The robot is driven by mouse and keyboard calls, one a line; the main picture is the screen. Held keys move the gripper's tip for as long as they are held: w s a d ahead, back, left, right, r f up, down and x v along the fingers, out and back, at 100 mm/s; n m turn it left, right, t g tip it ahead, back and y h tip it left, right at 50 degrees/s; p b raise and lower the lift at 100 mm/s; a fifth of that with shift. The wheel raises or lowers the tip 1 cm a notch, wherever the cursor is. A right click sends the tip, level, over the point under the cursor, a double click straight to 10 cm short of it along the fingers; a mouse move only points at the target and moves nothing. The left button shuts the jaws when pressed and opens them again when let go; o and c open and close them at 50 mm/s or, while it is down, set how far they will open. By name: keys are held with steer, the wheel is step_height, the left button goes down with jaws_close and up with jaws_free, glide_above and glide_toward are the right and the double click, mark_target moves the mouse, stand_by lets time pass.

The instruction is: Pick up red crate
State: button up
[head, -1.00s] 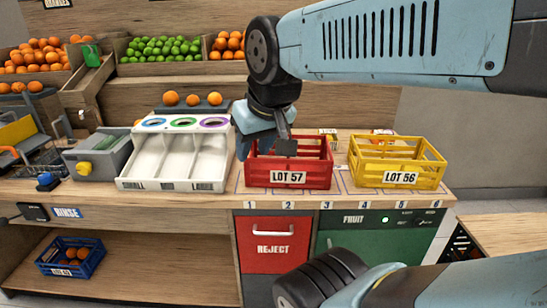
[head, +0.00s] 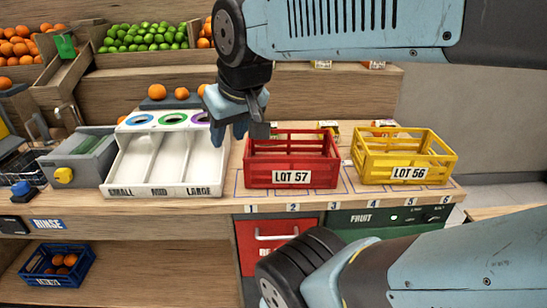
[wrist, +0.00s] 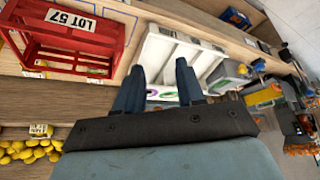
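The red crate (head: 318,172), labelled LOT 57, stands upright on the wooden counter and looks empty. It also shows in the wrist view at the upper left (wrist: 75,35). My gripper (head: 228,138) hangs just left of the crate in the head view, over the right side of the white sorting tray. In the wrist view its two blue fingers (wrist: 158,92) are apart with nothing between them. It does not appear to touch the crate.
A yellow crate (head: 405,180), labelled LOT 56, stands right of the red one with a narrow gap between. The white sorting tray (head: 165,190) is to the left. A grey box with a yellow knob (head: 78,160) stands farther left. Fruit bins line the back.

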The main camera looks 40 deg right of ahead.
steer(key=w+d+f+m+h, duration=0.1)
steer(key=w+d+f+m, duration=0.1)
steer(key=w+d, duration=0.3)
steer(key=w+d+f+m+g+h, duration=0.1)
steer(key=w+d+f+m, duration=0.2)
steer(key=w, duration=0.6)
steer(key=w+d+f+m+g, duration=0.1)
steer(key=w+d+f+m, duration=0.1)
steer(key=w+d+f, duration=0.4)
steer(key=shift+w+d+m+h, duration=0.3)
steer(key=shift+w+d+h, duration=0.1)
steer(key=shift+w+d, duration=0.65)
glide_toward(248, 155)
steer(key=shift+w+d+f, duration=0.55)
steer(key=shift+w, duration=0.2)
steer(key=shift+x, duration=2.6)
steer(key=shift+s+f, duration=0.15)
steer(key=shift+f, duration=0.1)
